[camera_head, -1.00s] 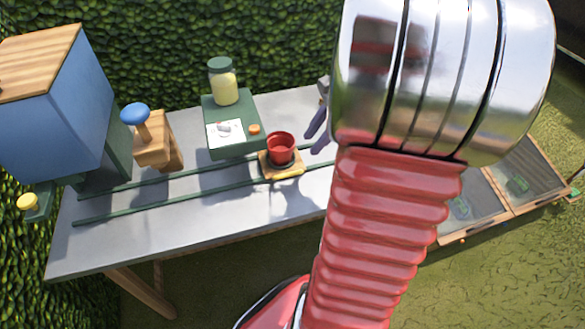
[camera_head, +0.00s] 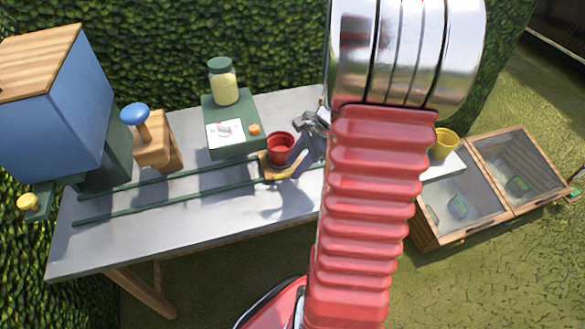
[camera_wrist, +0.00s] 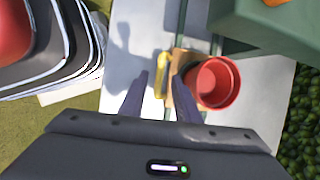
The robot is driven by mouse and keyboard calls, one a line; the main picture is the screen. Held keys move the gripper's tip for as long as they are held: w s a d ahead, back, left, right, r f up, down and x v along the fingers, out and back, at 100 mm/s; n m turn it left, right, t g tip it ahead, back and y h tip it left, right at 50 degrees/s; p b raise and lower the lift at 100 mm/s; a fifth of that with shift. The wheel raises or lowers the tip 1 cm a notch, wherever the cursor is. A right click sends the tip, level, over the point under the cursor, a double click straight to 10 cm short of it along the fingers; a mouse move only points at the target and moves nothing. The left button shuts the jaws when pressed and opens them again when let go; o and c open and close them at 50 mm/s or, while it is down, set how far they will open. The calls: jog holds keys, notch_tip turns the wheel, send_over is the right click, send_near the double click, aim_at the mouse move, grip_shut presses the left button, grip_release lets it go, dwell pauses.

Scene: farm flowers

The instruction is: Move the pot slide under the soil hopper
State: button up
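The pot slide (camera_head: 268,173) is a small wooden carriage on two green rails (camera_head: 210,188), near their right end. A red pot (camera_head: 280,147) stands upright on it; in the wrist view the pot (camera_wrist: 217,84) looks empty. The soil hopper (camera_head: 55,120), a blue box with a wooden lid, stands at the left end of the rails. My gripper (camera_head: 294,164) is at the right side of the slide.
A wooden block with a blue knob (camera_head: 134,113) stands beside the rails near the hopper. A green stand (camera_head: 237,148) with a jar (camera_head: 222,82) is behind the slide. A yellow pot (camera_head: 445,141) and cold frames (camera_head: 470,190) are at right. The rails between slide and hopper are clear.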

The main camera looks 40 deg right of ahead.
jog(key=shift+x, duration=1.2)
jog(key=shift+c, duration=0.2)
grip_shut()
